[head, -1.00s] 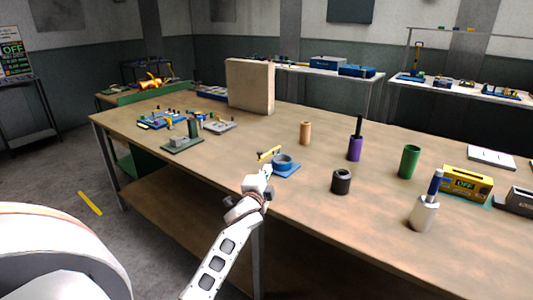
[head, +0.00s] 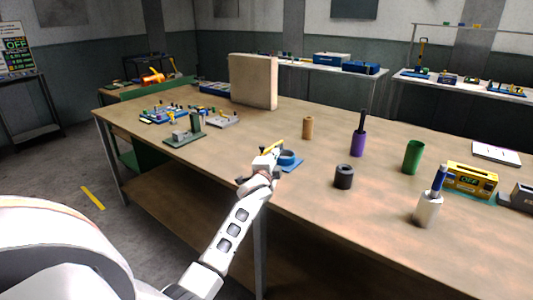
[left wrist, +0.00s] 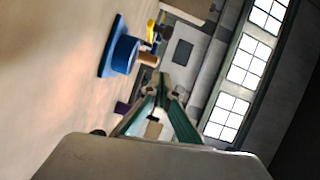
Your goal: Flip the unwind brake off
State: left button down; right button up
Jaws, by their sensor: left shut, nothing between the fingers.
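The unwind brake appears to be the blue unit, a round blue body on a flat blue base (head: 292,165) near the table's front edge. A thin yellow lever (head: 275,147) slants up to the right beside it. The blue unit (left wrist: 122,55) also shows in the left wrist view, upper left of the fingers, with a yellow part (left wrist: 150,31) beyond it. My left gripper (head: 271,156) is shut and empty, just left of the blue body and in front of the lever, hiding part of both. I cannot tell whether it touches them. My right gripper is out of view.
A tan cylinder (head: 307,128), a dark cylinder (head: 344,177) and a purple holder (head: 358,144) stand to the right. A green-grey fixture (head: 186,134) stands left. A beige block (head: 253,81) stands behind. The wooden tabletop in front of the dark cylinder is clear.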

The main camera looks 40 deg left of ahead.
aim_at(266, 151)
pick_arm(q)
jog(key=a, duration=0.1)
jog(key=w+a, duration=0.1)
jog(key=a, duration=0.2)
jog(key=shift+w+a+f, duration=0.2)
jog(key=shift+a+f, duration=0.15)
jog(key=shift+f, duration=0.05)
